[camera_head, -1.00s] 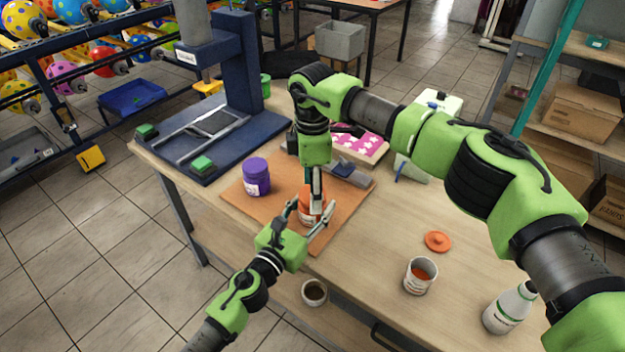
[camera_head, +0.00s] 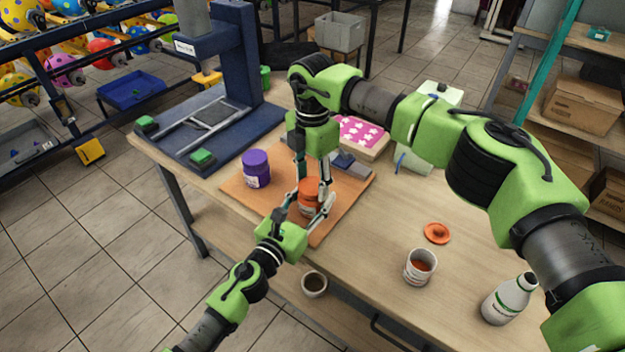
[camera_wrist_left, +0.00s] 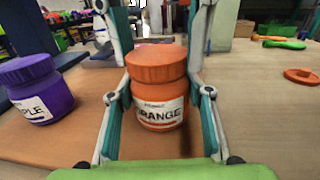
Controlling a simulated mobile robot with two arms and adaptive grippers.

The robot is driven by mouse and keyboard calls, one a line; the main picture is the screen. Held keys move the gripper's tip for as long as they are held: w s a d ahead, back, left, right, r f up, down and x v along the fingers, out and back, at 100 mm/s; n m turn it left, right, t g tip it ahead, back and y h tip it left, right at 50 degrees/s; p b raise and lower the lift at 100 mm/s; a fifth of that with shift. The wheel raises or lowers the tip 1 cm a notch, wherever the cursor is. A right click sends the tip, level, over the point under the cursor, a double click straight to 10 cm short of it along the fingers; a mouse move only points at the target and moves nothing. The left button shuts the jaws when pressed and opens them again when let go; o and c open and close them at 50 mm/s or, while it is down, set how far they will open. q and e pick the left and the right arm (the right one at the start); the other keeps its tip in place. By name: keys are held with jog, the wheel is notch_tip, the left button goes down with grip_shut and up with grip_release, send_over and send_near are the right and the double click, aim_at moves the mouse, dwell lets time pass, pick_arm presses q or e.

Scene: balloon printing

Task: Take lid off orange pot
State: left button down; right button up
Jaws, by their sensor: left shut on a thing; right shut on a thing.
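The orange pot (camera_head: 308,202) stands upright on the brown board, with its orange lid (camera_wrist_left: 155,62) on top. My left gripper (camera_head: 303,210) reaches in from the front and is shut on the pot's body, one finger on each side; its fingers also show in the left wrist view (camera_wrist_left: 160,115). My right gripper (camera_head: 311,184) points down from above and is shut on the lid, with fingers at both sides of it. In the left wrist view the lid sits on the pot with no clear gap. Part of the lid is hidden by the right fingers in the head view.
A purple pot (camera_head: 256,170) stands left of the orange pot on the board (camera_head: 237,192). A loose orange lid (camera_head: 437,233), a cup of orange paint (camera_head: 420,266) and a white bottle (camera_head: 508,299) are at right. A dark-filled cup (camera_head: 314,284) is at the front edge. A blue press (camera_head: 240,60) stands behind.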

jog(key=n, duration=1.5)
jog(key=shift+r, duration=0.1)
jog(key=n, duration=0.3)
jog(key=shift+n, duration=0.3)
jog(key=n, duration=1.8)
